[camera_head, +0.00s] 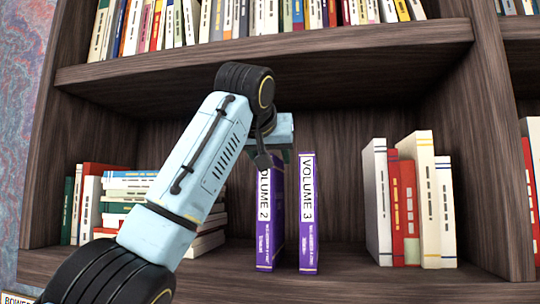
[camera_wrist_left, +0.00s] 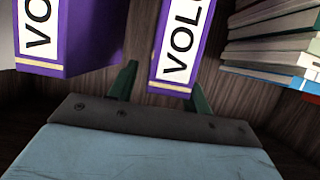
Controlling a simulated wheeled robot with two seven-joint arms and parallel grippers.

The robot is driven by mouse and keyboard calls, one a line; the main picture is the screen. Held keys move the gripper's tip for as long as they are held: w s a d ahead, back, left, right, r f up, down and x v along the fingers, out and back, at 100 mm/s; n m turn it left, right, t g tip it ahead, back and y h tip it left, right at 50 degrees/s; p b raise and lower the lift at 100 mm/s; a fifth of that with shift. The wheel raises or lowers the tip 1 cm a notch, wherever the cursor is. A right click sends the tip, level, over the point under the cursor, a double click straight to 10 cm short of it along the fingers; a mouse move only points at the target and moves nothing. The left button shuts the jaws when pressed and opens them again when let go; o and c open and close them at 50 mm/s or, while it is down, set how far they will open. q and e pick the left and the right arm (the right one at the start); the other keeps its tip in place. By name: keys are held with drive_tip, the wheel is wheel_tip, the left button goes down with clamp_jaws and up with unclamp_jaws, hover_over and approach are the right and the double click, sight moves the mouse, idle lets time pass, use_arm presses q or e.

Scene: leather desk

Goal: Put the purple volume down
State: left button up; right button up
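Two purple volumes stand upright on the middle shelf in the head view: Volume 2 (camera_head: 264,225) and, just right of it with a narrow gap, Volume 3 (camera_head: 308,220). My left gripper (camera_head: 276,152) is at the top of Volume 2, its fingers mostly hidden by my arm. In the left wrist view, Volume 2 (camera_wrist_left: 178,55) lies between the two green fingers of the left gripper (camera_wrist_left: 162,84). A gap shows on the left finger's side; the other finger is close to the book, contact unclear. Volume 3 (camera_wrist_left: 45,40) is outside the fingers. My right gripper is not in view.
White and red books (camera_head: 405,205) stand to the right on the same shelf. A book stack (camera_head: 130,183), with upright books beside it, is at the left. The upper shelf board (camera_head: 350,42) runs above my gripper. Free shelf room lies right of Volume 3.

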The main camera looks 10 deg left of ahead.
use_arm(q)
drive_tip(key=shift+r, duration=0.25)
drive_tip(key=b+v, duration=0.4)
drive_tip(key=v, duration=0.8)
